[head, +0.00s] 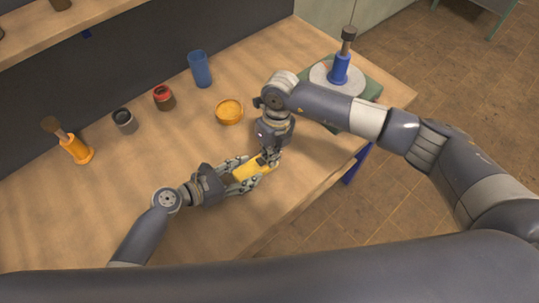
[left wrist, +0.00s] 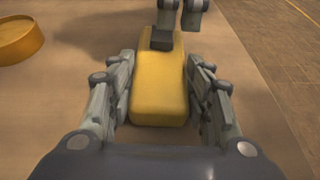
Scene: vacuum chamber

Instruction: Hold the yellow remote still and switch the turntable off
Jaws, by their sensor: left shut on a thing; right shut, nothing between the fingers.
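The yellow remote (head: 250,169) lies on the wooden table in the head view. My left gripper (head: 252,170) is shut on it from both sides. In the left wrist view the yellow remote (left wrist: 159,90) sits between the two fingers, with a dark raised block (left wrist: 162,39) on its far end. My right gripper (head: 268,160) is shut and empty, pointing down at the far end of the remote. Its fingertips (left wrist: 181,14) show close to the dark block; I cannot tell if they touch it. The turntable (head: 322,76) carries a blue-handled brush (head: 340,67) at the back right.
An orange bowl (head: 229,112) stands beyond the grippers. A blue cup (head: 200,69), a red-rimmed jar (head: 164,97), a dark jar (head: 124,121) and an orange-handled brush (head: 77,146) stand along the back. The table's front left is clear.

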